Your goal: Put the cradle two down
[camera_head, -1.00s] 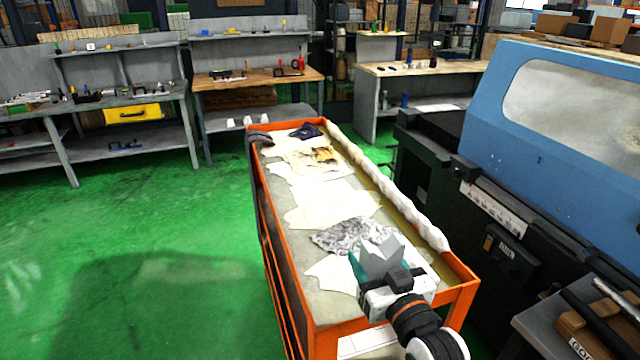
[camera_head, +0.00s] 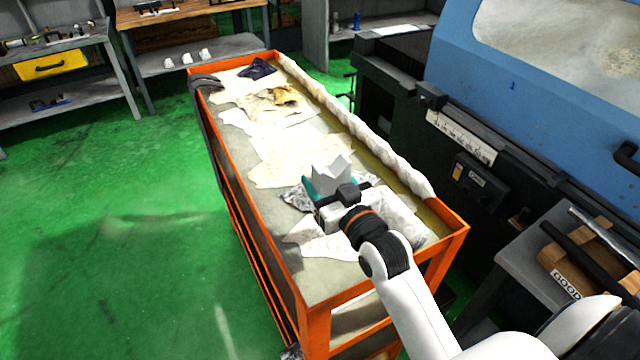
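A light grey V-notched block, which looks like the cradle (camera_head: 330,177), is in my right gripper (camera_head: 331,188). The gripper is shut on it, with a teal part at its left and a black part at its right. It is over the orange cart (camera_head: 284,262), above the patterned grey cloth in the cart's near half. The gripper hides the cradle's underside, and I cannot tell whether it touches the cloth. My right arm comes in from the lower right. My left gripper is not in view.
Rags (camera_head: 290,158) and a dark blue cloth (camera_head: 258,69) lie on the cart's top. A rolled white cloth (camera_head: 345,123) runs along its right edge. The blue-hooded grinder (camera_head: 545,95) stands close on the right, with a side table (camera_head: 503,268) before it. Green floor is free at left.

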